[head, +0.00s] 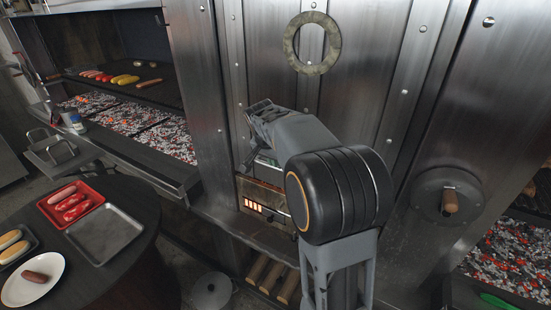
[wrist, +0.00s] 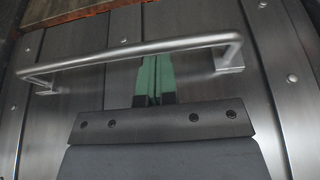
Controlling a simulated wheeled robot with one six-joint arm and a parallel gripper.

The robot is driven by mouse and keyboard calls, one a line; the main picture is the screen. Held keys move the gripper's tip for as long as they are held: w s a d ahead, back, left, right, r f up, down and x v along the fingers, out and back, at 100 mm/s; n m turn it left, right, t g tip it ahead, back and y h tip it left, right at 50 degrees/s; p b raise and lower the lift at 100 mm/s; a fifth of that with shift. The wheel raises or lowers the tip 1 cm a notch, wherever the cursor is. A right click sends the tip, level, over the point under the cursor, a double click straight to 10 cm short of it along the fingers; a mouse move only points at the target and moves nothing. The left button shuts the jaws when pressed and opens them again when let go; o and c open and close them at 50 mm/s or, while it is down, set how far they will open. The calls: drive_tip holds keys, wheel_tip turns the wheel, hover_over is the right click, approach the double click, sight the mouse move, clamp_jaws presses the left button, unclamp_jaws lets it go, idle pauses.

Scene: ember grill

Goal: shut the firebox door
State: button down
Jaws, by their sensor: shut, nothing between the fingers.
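The firebox door appears as a riveted steel panel (wrist: 90,75) with a silver horizontal bar handle (wrist: 130,55) in the wrist view. My gripper (wrist: 155,66) has green fingers pressed together and nothing between them. Its fingertips are at the middle of the bar; I cannot tell whether they touch it or the panel. In the head view my gripper (head: 266,159) is low in front of the steel front, largely hidden by my wrist. Just below it a slotted vent (head: 262,205) glows orange. My arm hides the handle there, and I cannot tell how far the door stands open.
A metal ring (head: 311,43) is on the steel front above my arm. A round plate with a wooden knob (head: 450,198) is at right. Ember beds glow on both sides. A round table (head: 145,225) with trays and a white plate (head: 33,278) stands at lower left.

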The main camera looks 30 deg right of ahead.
drive_tip(key=v, duration=1.2)
drive_tip(key=shift+d+r+b, duration=0.2)
drive_tip(key=shift+r+b, duration=0.05)
drive_tip(key=shift+b, duration=0.1)
drive_tip(key=s+a+f+n+y, duration=0.1)
drive_tip(key=s+a+f+n, duration=0.2)
drive_tip(key=s, duration=0.3)
drive_tip(key=s+a+f+n+t+y, duration=0.1)
drive_tip(key=s+a+f+n, duration=0.2)
drive_tip(key=s+f, duration=0.3)
drive_tip(key=s+a+f+n+t+y, duration=0.1)
drive_tip(key=s+a+f+n, duration=0.2)
drive_tip(key=s+f+n, duration=0.2)
drive_tip(key=shift+s+f+y, duration=0.2)
drive_tip(key=shift+s+y, duration=0.1)
drive_tip(key=shift+s, duration=0.65)
